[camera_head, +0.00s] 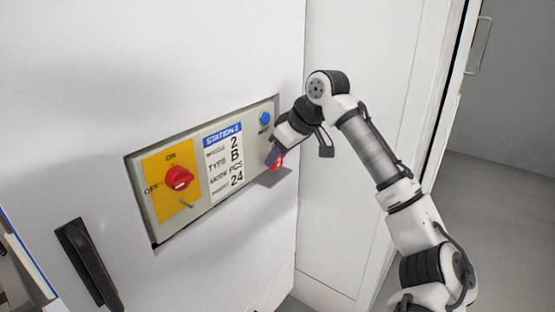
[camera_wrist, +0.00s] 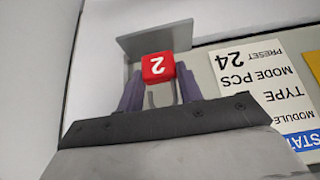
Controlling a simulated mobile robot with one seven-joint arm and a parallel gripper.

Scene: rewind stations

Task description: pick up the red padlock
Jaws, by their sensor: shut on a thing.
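The red padlock (camera_wrist: 157,67) has a white "2" on its body, upside down in the wrist view, and a pale shackle that points toward my gripper's palm. My gripper (camera_wrist: 159,88) is shut on the padlock, with one finger on each side of it. In the head view the padlock (camera_head: 277,162) shows as a small red patch at the tip of my gripper (camera_head: 274,155), at the panel's right end. A grey shelf (camera_wrist: 155,40) is right beside the padlock; I cannot tell whether they touch.
The panel carries a red rotary switch (camera_head: 178,179) on a yellow plate, a "STATION 2" label (camera_head: 222,165) and a blue button (camera_head: 265,118). A black door handle (camera_head: 88,262) sticks out at lower left. Open floor (camera_head: 500,220) shows at right.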

